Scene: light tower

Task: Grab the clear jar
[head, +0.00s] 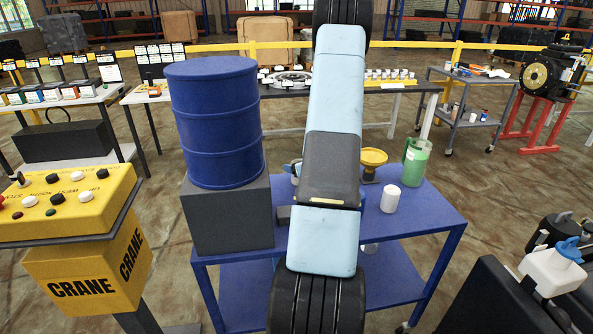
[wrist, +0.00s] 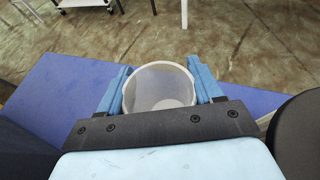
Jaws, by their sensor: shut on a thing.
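In the wrist view, the clear jar (wrist: 160,88) is an open-topped, whitish see-through vessel, seen from above into its mouth. My gripper (wrist: 161,73) has one blue finger on each side of the jar, and both press against its wall. The gripper is shut on the jar, over the blue table. In the head view, my arm hides the jar and most of the gripper. I cannot tell whether the jar's base touches the table top.
The blue table (head: 432,212) also bears a blue drum (head: 216,120) on a dark block, a yellow funnel-like thing (head: 372,158), a green jug (head: 414,162) and a white cup (head: 390,199). A yellow crane panel (head: 75,200) stands left. The table's right front corner is clear.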

